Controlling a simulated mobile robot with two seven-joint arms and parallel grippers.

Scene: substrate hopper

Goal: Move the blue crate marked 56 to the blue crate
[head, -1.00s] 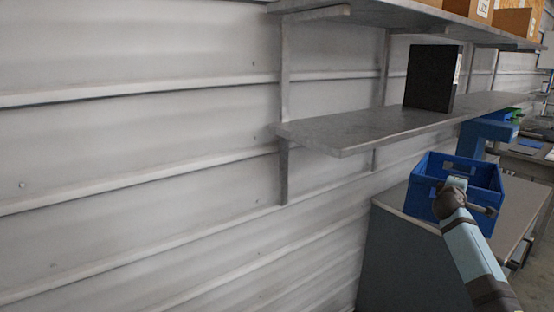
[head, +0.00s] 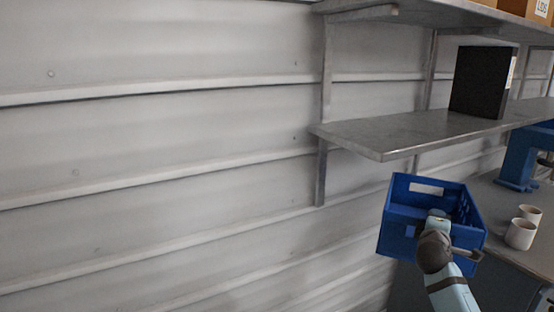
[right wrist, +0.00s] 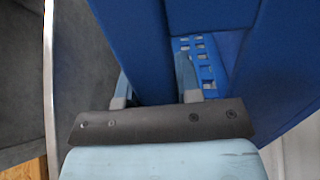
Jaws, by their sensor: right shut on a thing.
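A blue crate (head: 400,218) is held in the air by my right gripper (head: 436,216), in front of the counter at the lower right. The crate is open at the top, with a hand slot in its far wall; no number is readable on it. In the right wrist view the two fingers of my right gripper (right wrist: 153,88) are closed around the crate's wall (right wrist: 135,45). My left gripper is in neither view. No second blue crate can be made out in the head view now.
A grey counter (head: 505,258) at right holds two white cups (head: 520,234) and a blue machine (head: 520,160). A metal shelf (head: 385,140) on the wall carries a black box (head: 482,82). Boxes (head: 525,12) stand on the upper shelf. The ribbed wall at left is clear.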

